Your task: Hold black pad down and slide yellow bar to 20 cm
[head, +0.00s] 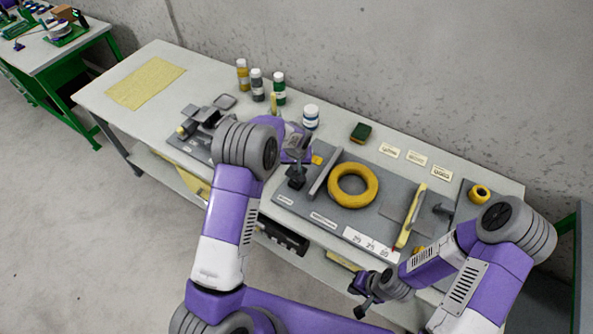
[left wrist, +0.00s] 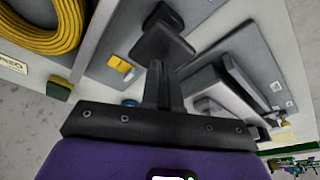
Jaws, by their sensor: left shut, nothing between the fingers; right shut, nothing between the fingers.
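The yellow bar (head: 410,216) stands across the right part of a grey board (head: 300,205), beside a white number strip (head: 370,243) at the board's front edge. Its numbers are too small to read surely. My left gripper (head: 296,181) is shut and empty over the board's left end, left of an upright grey plate (head: 325,172). My right gripper (head: 362,298) is shut and empty in front of the table edge, well short of the bar.
A yellow coil (head: 353,186) lies between plate and bar. A dark knob (head: 443,209) stands right of the bar. Several bottles, a green sponge (head: 361,132) and labels line the back. A grey device (head: 204,118) sits left. A yellow sheet (head: 146,83) lies far left.

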